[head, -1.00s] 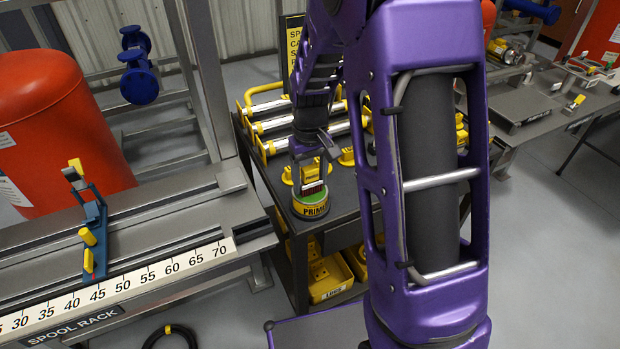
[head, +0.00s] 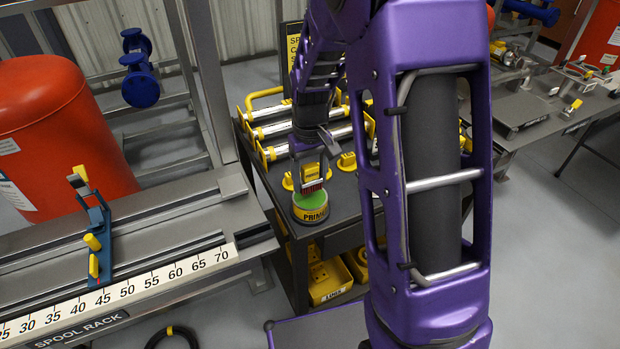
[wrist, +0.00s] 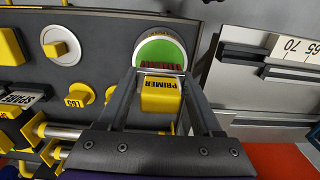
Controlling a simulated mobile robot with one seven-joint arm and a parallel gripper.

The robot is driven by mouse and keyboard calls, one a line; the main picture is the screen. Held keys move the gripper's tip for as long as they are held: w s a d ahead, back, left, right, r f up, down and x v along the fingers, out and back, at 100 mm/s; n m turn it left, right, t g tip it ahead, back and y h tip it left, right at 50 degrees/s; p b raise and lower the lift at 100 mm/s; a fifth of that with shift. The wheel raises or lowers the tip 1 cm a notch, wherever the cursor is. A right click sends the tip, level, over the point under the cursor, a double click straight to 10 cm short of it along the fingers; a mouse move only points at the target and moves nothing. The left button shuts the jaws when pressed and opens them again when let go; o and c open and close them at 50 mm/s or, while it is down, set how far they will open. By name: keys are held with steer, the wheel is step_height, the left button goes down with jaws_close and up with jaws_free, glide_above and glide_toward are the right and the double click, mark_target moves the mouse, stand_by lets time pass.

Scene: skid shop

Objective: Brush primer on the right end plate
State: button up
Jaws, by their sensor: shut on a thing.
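My gripper (head: 310,170) is shut on a brush with a yellow block handle marked PRIMER (wrist: 161,96) and dark red bristles. The handle sits between the two fingers in the wrist view. The bristles overlap the green opening of a yellow primer tin (head: 312,214) on the dark cart; the tin also shows in the wrist view (wrist: 168,42). I cannot tell whether the bristles touch the primer. I cannot make out which part is the right end plate in these views.
The dark cart (head: 345,200) carries yellow-ended silver cylinders (head: 300,130) behind the tin. The spool rack (head: 180,235), with its scale and blue stop, is at left, before a red tank (head: 60,140). A grey workbench (head: 530,110) stands at right. Open floor lies between.

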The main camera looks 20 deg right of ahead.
mark_target(310, 166)
steer(key=shift+r+p, duration=1.4)
steer(key=shift+r, duration=0.8)
steer(key=shift+f, duration=0.1)
